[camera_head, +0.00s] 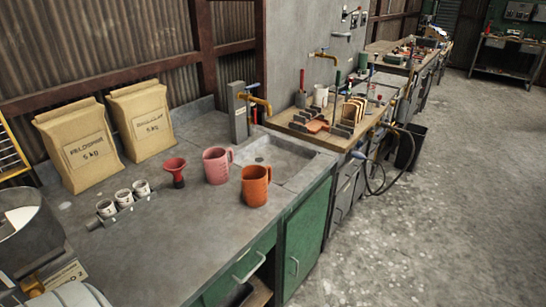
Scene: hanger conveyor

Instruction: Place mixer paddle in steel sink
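The steel sink (285,160) is a shallow grey basin set into the worktop in the middle of the view, with a brass tap (257,102) on a grey post behind it. A pink jug (216,167) and an orange jug (255,188) stand at its near left edge and cover part of it. I cannot make out a mixer paddle. A dark cylindrical vessel (28,242) with a pale inside is cut off at the left edge, and its contents are unclear. Neither gripper shows.
Two paper sacks (78,147) (142,120) stand at the wall. A red funnel (174,171) and a rack of white cups (123,201) stand before them. The worktop's near middle (185,240) is clear. Beyond the sink is a wooden bench (345,140) with tools; open floor (430,220) lies right.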

